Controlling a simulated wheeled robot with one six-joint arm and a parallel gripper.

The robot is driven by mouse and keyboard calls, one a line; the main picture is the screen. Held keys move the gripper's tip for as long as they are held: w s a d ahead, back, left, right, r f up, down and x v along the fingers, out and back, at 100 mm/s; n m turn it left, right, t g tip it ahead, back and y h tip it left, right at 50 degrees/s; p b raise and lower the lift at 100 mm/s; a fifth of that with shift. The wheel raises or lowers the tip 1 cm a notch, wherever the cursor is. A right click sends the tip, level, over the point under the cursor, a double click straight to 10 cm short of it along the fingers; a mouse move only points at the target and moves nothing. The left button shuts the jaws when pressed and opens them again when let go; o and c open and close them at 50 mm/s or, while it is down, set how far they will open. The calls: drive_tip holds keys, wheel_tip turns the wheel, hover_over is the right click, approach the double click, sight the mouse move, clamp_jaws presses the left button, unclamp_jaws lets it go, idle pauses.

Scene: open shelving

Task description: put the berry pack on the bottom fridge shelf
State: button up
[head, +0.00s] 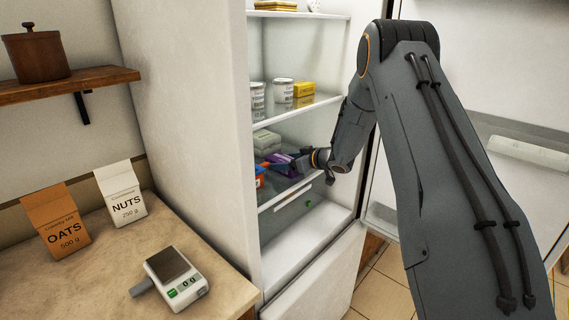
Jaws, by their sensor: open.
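A purple pack (279,158), which I take to be the berry pack, lies on the lower glass shelf (283,193) of the open fridge. My gripper (284,168) reaches in from the right at that shelf, its jaws open, close beside the purple pack. The fingers partly cover the pack, and I cannot tell whether they touch it. No berries or label can be made out at this size.
Pale stacked boxes (266,141) stand behind the pack and an orange and blue item (260,175) at its left front. White tubs (283,91) and a yellow box (304,89) fill the shelf above. A small green item (309,203) shows below the lower shelf.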

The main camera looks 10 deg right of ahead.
drive_tip(key=s+d+r+m+h+b, duration=0.1)
drive_tip(key=s+d+r+m+h, duration=0.2)
drive_tip(key=s, duration=0.4)
drive_tip(key=s+d+r+m+h+b, duration=0.1)
drive_tip(key=s+d+r+h, duration=0.2)
drive_tip(key=s, duration=0.5)
drive_tip(key=s+a+f+m+g, duration=0.1)
drive_tip(key=s+a+g, duration=0.1)
drive_tip(key=s, duration=0.8)
drive_tip(key=s+a+f+m+g+h, duration=0.1)
drive_tip(key=s+g, duration=0.3)
drive_tip(key=s, duration=0.7)
drive_tip(key=s+a+f+m+g+h, duration=0.1)
drive_tip(key=s+a+f+g, duration=0.1)
drive_tip(key=s, duration=0.9)
drive_tip(key=shift+s+a+f+g, duration=0.15)
drive_tip(key=shift+a+f+g, duration=0.15)
drive_tip(key=shift+f+g, duration=0.6)
drive_tip(key=shift+r, duration=0.15)
drive_tip(key=shift+c, duration=0.4)
